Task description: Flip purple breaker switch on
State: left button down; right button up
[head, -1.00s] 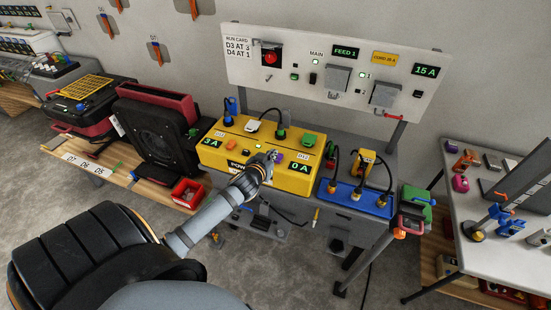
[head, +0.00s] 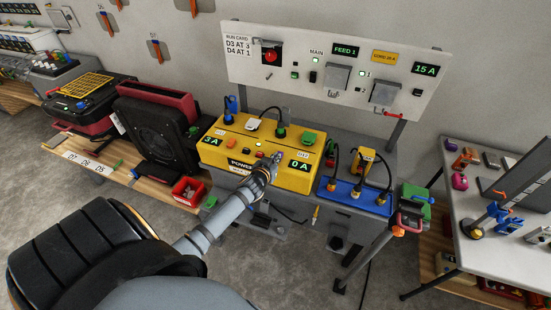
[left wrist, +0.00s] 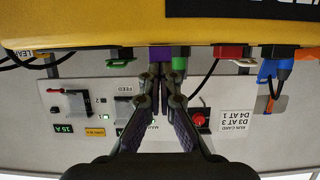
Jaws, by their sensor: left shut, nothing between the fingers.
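The yellow power box (head: 213,157) stands on the grey bench, with displays reading 3 A and 0 A. My left gripper (head: 274,159) is shut and empty at the box's top front, left of the 0 A display. It covers the spot where purple showed earlier in the head view. In the left wrist view, which is upside down, a purple block (left wrist: 160,53) shows at the box's edge just beyond the shut fingertips (left wrist: 160,84). I cannot tell whether they touch it, or the switch's position. My right gripper is not in view.
A blue tray (head: 343,195) with corded plugs lies to the right. The white panel (head: 300,62) rises behind.

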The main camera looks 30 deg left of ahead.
pick_arm(q)
jog(key=shift+s+f, duration=0.15)
jog(key=shift+p, duration=0.3)
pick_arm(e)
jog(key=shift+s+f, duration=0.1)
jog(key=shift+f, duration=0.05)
pick_arm(q)
jog(key=shift+r+p, duration=0.7)
jog(key=shift+r, duration=0.1)
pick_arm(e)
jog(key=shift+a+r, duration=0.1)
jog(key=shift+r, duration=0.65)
